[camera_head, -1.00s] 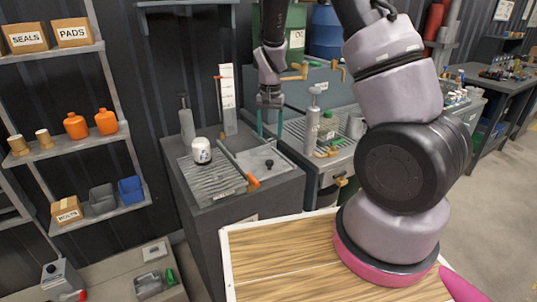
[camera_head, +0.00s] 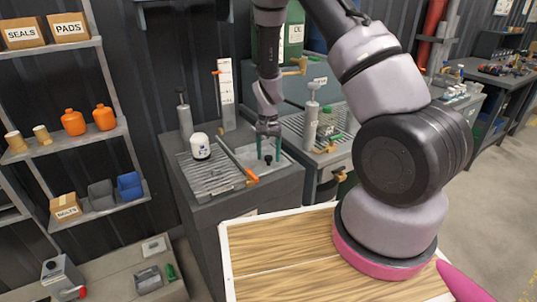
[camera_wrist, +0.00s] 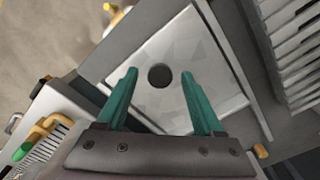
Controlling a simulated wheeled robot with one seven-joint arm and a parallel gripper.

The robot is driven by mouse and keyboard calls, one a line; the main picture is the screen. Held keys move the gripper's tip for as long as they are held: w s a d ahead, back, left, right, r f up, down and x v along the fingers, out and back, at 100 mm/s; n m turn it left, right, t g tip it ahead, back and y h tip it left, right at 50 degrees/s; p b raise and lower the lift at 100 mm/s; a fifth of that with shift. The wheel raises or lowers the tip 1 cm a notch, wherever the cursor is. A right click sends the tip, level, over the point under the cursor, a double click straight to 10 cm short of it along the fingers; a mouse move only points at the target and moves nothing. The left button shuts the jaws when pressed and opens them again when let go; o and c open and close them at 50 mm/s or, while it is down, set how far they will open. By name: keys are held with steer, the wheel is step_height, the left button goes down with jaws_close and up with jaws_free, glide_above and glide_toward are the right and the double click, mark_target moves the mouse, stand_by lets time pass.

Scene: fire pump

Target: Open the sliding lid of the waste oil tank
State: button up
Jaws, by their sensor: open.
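The waste oil tank (camera_head: 215,235) is a dark grey cabinet with a ribbed drain area (camera_head: 212,175) on top. To its right is the flat grey sliding lid (camera_head: 284,160), with a small dark round knob (camera_head: 268,159). The lid also shows in the wrist view (camera_wrist: 205,45), with the knob (camera_wrist: 159,76) seen from above. My gripper (camera_head: 268,150) points down over the lid. Its two green fingers (camera_wrist: 158,82) are open, one on either side of the knob in the picture, and empty. I cannot tell how far above the lid the fingertips are.
A white canister (camera_head: 200,147) stands on the ribbed area. An orange-tipped rod (camera_head: 238,163) lies beside the lid. A white gauge (camera_head: 226,92) and a grey pump (camera_head: 184,118) stand behind. Another bench with a pump (camera_head: 311,120) is at right. A wooden worktop (camera_head: 280,255) is in front.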

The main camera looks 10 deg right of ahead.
jaws_close()
stand_by(1.4)
